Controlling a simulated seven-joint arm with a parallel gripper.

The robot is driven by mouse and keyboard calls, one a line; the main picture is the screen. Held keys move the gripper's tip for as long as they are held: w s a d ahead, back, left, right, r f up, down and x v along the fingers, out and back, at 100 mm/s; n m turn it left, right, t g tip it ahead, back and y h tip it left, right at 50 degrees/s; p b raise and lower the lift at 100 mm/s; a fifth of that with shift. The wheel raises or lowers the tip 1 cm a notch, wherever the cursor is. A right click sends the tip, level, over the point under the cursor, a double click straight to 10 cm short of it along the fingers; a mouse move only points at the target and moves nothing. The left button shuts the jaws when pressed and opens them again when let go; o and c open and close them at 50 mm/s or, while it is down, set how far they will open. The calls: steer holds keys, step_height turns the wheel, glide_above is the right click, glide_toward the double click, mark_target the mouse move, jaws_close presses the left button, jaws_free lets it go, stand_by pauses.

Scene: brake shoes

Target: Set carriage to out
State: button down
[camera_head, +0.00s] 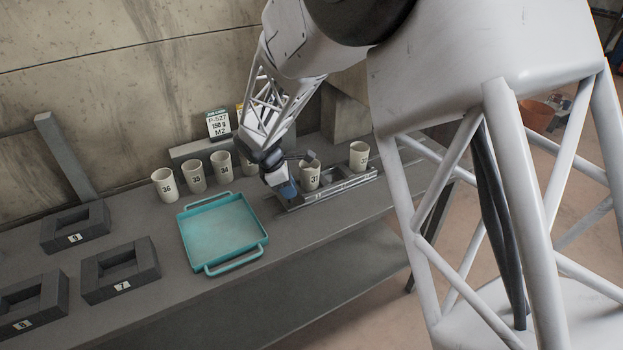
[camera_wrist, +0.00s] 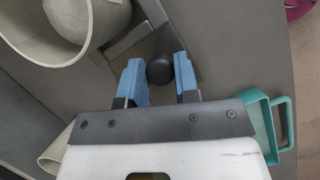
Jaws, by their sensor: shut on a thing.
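The carriage (camera_head: 343,187) is a grey metal slide unit on the bench, right of the teal tray. Cup 31 (camera_head: 311,178) stands at its left end, and another pale cup (camera_head: 358,158) stands at its far right end. My gripper (camera_head: 289,190) is low at the carriage's left end, its blue fingers pointing down. In the wrist view my gripper (camera_wrist: 160,78) has its fingers closed around a dark round knob (camera_wrist: 160,70). A grey metal piece of the carriage (camera_wrist: 125,43) shows behind the knob. How far the carriage is slid cannot be told.
A teal tray (camera_head: 186,235) with handles lies left of my gripper. Cups 36 (camera_head: 164,186), 35 (camera_head: 196,177) and 34 (camera_head: 222,165) stand behind it. Dark numbered blocks (camera_head: 122,285) sit at the left. A sign (camera_head: 218,124) stands at the wall.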

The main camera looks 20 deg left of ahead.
steer(key=s+a, duration=0.4)
steer(key=shift+s+a, duration=0.25)
steer(key=shift+a, duration=0.05)
steer(key=c, duration=0.9)
jaws_free()
steer(key=shift+o, duration=0.2)
steer(key=shift+r, duration=0.1)
steer(key=v, duration=0.7)
steer(key=shift+a+r, duration=0.15)
steer(key=shift+r, duration=0.15)
